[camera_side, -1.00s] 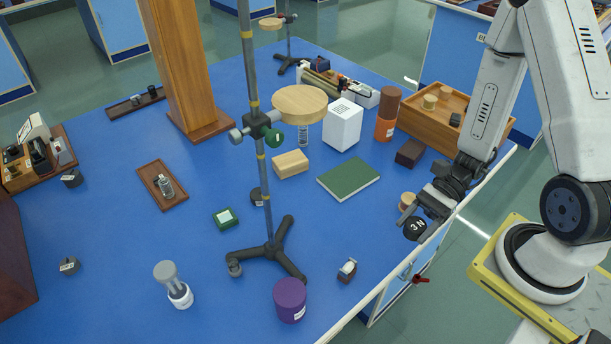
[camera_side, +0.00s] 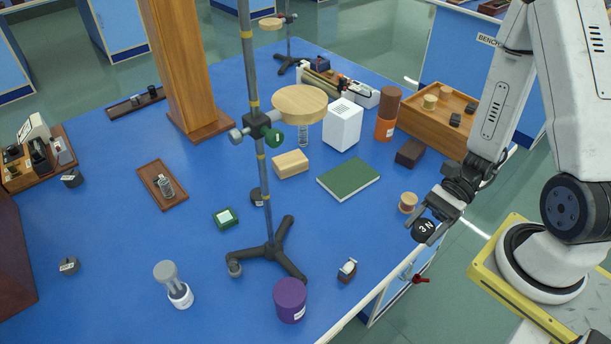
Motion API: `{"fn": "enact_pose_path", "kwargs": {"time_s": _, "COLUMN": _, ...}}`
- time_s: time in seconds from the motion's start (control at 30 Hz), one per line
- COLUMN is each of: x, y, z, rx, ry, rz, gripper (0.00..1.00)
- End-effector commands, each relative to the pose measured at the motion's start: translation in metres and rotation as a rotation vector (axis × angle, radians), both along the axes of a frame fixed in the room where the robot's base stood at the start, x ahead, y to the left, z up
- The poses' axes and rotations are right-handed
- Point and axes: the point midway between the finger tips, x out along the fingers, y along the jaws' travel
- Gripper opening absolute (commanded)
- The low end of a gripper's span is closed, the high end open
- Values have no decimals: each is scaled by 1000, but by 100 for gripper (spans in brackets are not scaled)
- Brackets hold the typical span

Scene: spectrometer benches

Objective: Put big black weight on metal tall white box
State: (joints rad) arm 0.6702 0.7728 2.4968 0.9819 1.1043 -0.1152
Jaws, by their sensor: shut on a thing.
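My gripper (camera_side: 424,212) is shut on a black weight (camera_side: 425,231) marked "3 N". It holds the weight near the right front edge of the blue bench; whether the weight is clear of the bench top is hard to tell. The tall white box (camera_side: 343,127), with slots in its top, stands upright toward the back of the bench, up and left of my gripper. Its top is bare.
A green book (camera_side: 348,179) and a dark brown block (camera_side: 410,152) lie between my gripper and the white box. A spool (camera_side: 408,203) stands just left of the gripper. A stand (camera_side: 262,170) carries a round wooden disc (camera_side: 299,103) left of the box.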

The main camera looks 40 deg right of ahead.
Motion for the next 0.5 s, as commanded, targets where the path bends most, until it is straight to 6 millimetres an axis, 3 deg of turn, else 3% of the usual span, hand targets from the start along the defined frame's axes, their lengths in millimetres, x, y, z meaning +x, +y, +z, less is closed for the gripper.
{"fn": "enact_pose_path", "kwargs": {"time_s": 0.27, "x": 33, "y": -13, "z": -3, "rx": 0, "ry": -2, "rz": -127, "gripper": 0}}
{"fn": "enact_pose_path", "kwargs": {"time_s": 0.5, "x": 90, "y": -40, "z": 2, "rx": 0, "ry": -5, "rz": -363, "gripper": 0}}
